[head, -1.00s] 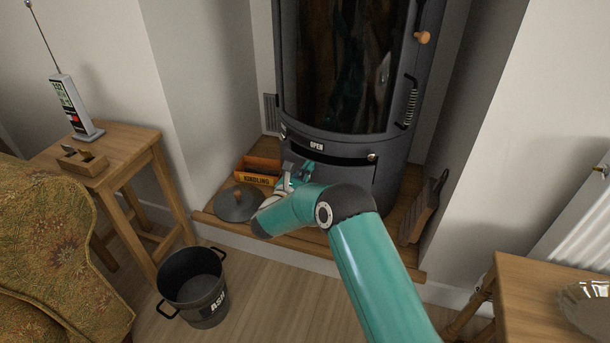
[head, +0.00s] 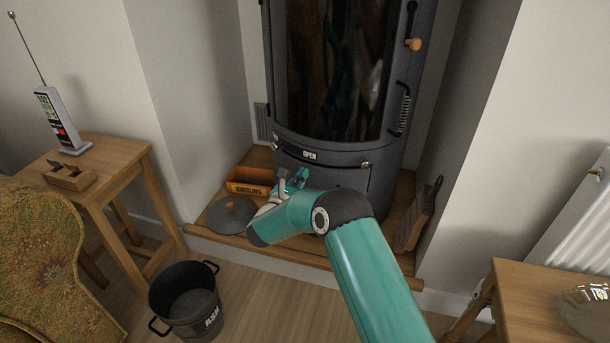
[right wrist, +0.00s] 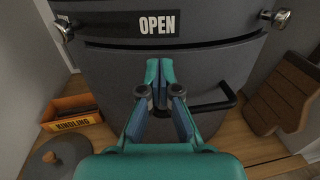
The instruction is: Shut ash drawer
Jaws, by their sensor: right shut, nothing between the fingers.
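The ash drawer (head: 352,184) is the dark grey curved front low on the stove, below the OPEN label; it also shows in the right wrist view (right wrist: 205,70). A dark seam runs along its top edge, and I cannot tell whether it is fully flush. Its black bar handle (right wrist: 220,103) shows to the right of my fingers. In the head view the right gripper (head: 293,178) is close to the drawer; contact is unclear. My left gripper is not in view.
An orange kindling box (head: 250,182) and a round grey lid (head: 231,213) sit on the wooden hearth to the left. A black ash bucket (head: 188,301) stands on the floor. The stove's glass door (head: 335,70) is above.

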